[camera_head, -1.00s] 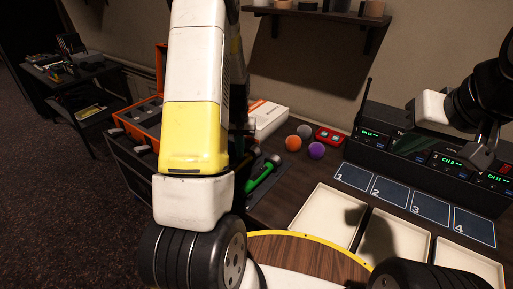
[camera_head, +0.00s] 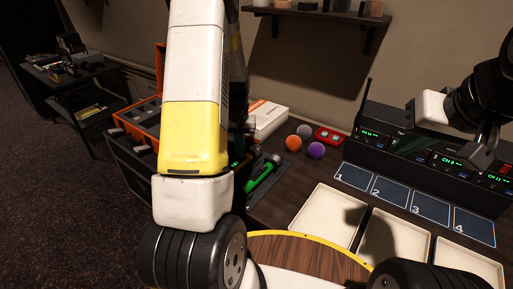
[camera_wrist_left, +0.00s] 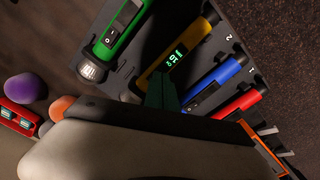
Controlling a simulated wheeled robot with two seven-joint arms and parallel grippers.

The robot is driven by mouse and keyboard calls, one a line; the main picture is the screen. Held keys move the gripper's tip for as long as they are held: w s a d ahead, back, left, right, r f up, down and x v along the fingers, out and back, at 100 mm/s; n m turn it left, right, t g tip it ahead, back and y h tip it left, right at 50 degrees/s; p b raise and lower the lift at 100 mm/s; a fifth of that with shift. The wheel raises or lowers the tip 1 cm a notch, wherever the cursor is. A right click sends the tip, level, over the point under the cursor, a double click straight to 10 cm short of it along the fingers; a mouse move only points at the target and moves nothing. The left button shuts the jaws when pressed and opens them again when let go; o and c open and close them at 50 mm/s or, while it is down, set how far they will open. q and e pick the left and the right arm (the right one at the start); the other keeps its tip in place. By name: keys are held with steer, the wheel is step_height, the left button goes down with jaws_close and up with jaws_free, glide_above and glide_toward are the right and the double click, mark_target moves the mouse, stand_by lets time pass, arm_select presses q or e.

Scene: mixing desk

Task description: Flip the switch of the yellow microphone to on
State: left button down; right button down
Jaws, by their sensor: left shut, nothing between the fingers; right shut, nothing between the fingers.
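The yellow microphone (camera_wrist_left: 180,48) lies in a dark holder in the left wrist view, its lit green display facing up. Its switch cannot be made out. The green microphone (camera_wrist_left: 122,28) lies to its left; the blue (camera_wrist_left: 215,85) and red (camera_wrist_left: 240,104) ones lie to its right. My left gripper (camera_wrist_left: 163,90) is shut and empty, its dark fingertips at the lower left part of the yellow microphone, covering some of it; contact cannot be told. In the head view my left arm hides most of this area. My right gripper (camera_head: 481,154) is shut and empty above the receiver.
The black receiver (camera_head: 425,150) stands at the back right, behind numbered pads (camera_head: 395,200) and cream trays (camera_head: 328,216). Orange (camera_head: 293,143), grey and purple balls lie beside a red case (camera_head: 330,136). An open orange case (camera_head: 140,112) stands left of my arm.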

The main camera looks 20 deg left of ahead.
mark_target(240, 158)
arm_select(q)
step_height(240, 158, up, 5)
steer(key=shift+r, duration=0.2)
stand_by(0.4)
